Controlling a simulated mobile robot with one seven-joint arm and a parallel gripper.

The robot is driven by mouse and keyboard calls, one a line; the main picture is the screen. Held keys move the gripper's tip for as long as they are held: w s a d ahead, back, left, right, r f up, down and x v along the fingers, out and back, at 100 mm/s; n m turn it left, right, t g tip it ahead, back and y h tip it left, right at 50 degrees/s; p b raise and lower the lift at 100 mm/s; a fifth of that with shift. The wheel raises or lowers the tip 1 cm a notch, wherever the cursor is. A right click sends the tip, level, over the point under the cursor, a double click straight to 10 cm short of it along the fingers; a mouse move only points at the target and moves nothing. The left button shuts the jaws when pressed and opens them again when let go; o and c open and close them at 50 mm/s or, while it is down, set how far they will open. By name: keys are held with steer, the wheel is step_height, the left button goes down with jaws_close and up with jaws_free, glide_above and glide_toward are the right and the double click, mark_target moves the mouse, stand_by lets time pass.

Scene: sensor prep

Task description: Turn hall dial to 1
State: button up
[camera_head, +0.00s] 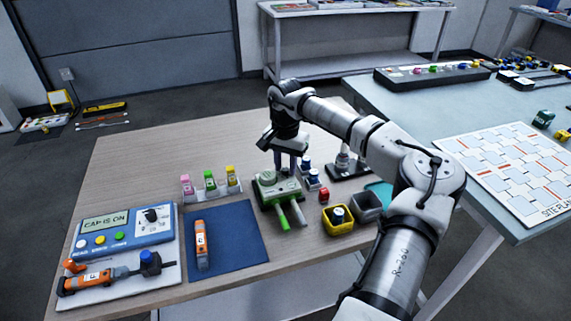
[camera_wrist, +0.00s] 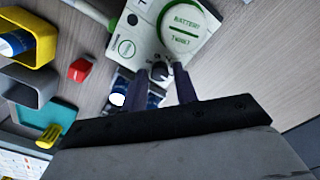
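A pale-green and white device (camera_head: 277,187) stands on the wooden table. In the wrist view its face (camera_wrist: 184,27) carries round green-edged parts and a small dark dial (camera_wrist: 160,71) with a pale mark. I cannot read the dial's setting. My gripper (camera_head: 290,168) points down at the device's far side. In the wrist view my gripper (camera_wrist: 159,75) has its two dark fingers apart, one on each side of the dial. I cannot tell whether they touch it. A second dial (camera_head: 151,215) sits on a blue box reading "CAP IS ON" at the left.
Small blue-and-white items stand close to the device; a red block (camera_head: 324,194), yellow bin (camera_head: 338,228) and grey bin (camera_head: 367,207) are to its right. Colored bottles in a rack (camera_head: 211,189) and a blue mat (camera_head: 236,235) are left. The table's far left is clear.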

mark_target(286, 169)
step_height(286, 169, up, 14)
steer(key=b, duration=0.1)
stand_by(0.5)
steer(key=shift+f, duration=0.15)
